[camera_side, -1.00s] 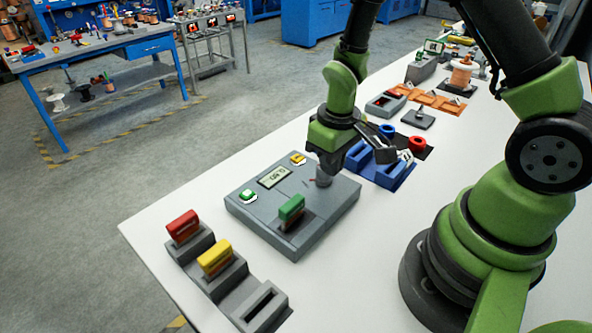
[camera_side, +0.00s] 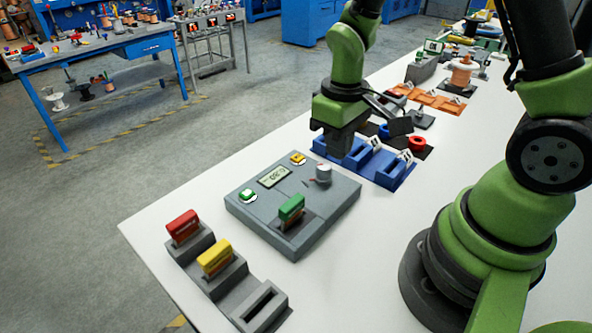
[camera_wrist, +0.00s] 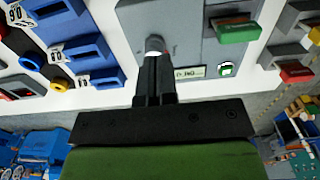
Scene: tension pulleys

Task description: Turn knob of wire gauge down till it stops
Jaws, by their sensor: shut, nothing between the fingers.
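The wire gauge is a grey box (camera_side: 340,205) on the white table, with a small display (camera_side: 274,177), a green button (camera_side: 248,196) and a yellow button (camera_side: 298,158). The knob also shows in the wrist view (camera_wrist: 154,46), just beyond my fingertips. A green-handled block (camera_side: 291,207) sits in a slot of the box. My gripper (camera_side: 338,150) is above and behind the knob, clear of it in the side view. Its fingers (camera_wrist: 154,62) are together with nothing held.
Red (camera_side: 182,226) and yellow (camera_side: 214,257) handled blocks stand in grey holders at the front left, beside an empty slot holder (camera_side: 260,305). Blue holders (camera_side: 390,172) lie behind the gauge. Red and blue rings and orange holders lie further back.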

